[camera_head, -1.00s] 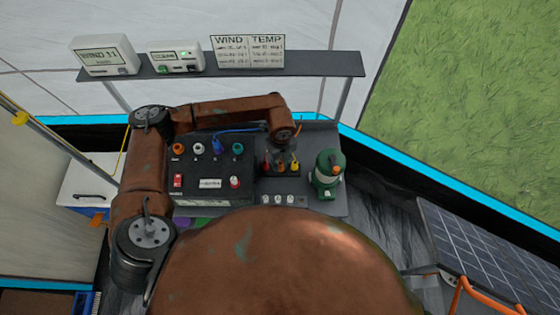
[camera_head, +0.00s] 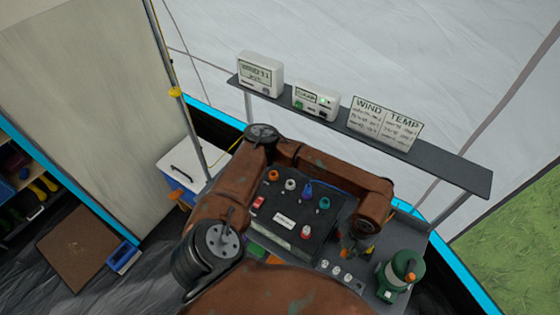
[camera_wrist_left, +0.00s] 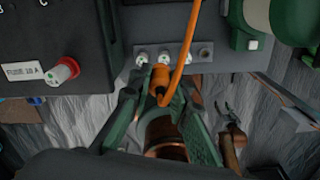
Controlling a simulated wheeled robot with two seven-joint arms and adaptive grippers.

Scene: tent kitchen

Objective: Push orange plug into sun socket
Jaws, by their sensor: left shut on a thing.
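My left gripper (camera_wrist_left: 160,100) is shut on the orange plug (camera_wrist_left: 159,78), whose orange cable loops upward in the left wrist view. In the head view the left gripper (camera_head: 354,246) is at the right side of the black control box (camera_head: 305,240), partly hidden by my arm. The box top has a row of coloured round sockets. The orange-ringed one (camera_head: 272,176) is at the left end and appears to be the sun socket; its label is too small to read now. The plug is apart from it. A clawed part low right in the wrist view may be my right gripper (camera_wrist_left: 230,122).
A green lantern (camera_head: 398,275) stands right of the gripper. White round fittings (camera_wrist_left: 165,57) line the bench's front edge. A blue plug (camera_head: 307,191) stands in the box's row. A shelf (camera_head: 450,170) with displays and a WIND/TEMP card (camera_head: 385,124) spans behind.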

